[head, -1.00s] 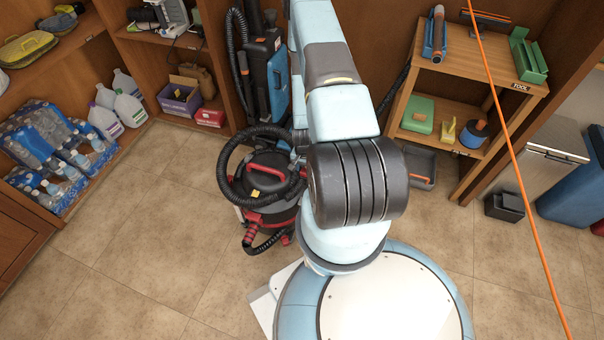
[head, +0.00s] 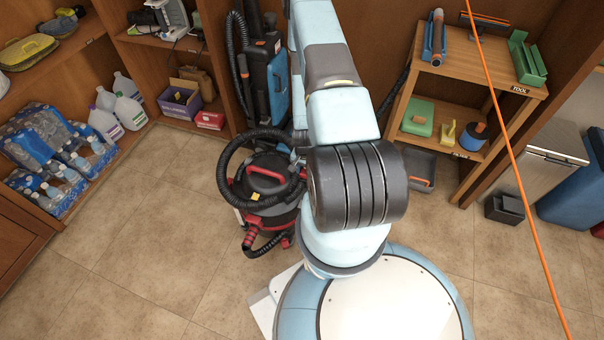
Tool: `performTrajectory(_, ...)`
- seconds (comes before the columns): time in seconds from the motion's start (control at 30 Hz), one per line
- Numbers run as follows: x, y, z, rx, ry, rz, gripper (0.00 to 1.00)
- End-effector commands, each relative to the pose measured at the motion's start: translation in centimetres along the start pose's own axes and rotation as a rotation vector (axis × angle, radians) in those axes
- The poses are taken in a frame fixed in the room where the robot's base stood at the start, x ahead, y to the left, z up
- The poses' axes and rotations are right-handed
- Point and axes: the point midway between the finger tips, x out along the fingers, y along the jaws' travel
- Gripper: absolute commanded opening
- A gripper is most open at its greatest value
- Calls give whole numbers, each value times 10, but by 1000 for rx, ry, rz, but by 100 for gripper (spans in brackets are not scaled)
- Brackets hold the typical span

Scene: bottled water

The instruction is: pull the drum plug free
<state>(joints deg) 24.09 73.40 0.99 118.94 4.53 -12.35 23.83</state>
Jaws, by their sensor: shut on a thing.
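A black and red drum vacuum (head: 270,190) stands on the floor left of my arm, with a black ribbed hose looped over its top. A red ribbed fitting (head: 250,236) shows at its lower front, with a black hose piece beside it. I cannot tell which part is the drum plug. My arm hides the vacuum's right side. My gripper is not in view, so its hold and its place relative to the vacuum cannot be seen.
Water bottle packs (head: 62,142) and white jugs (head: 128,108) sit on the left shelf. A blue upright vacuum (head: 270,75) stands behind. A wooden tool shelf (head: 488,72) and small black bin (head: 504,209) are at right. An orange cord (head: 520,165) crosses the right. Floor at lower left is clear.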

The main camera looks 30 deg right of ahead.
Motion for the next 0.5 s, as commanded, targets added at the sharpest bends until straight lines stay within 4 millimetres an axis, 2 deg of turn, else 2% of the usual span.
performTrajectory(0.5, -17, 0, 0, 0, 1, -1, 1)
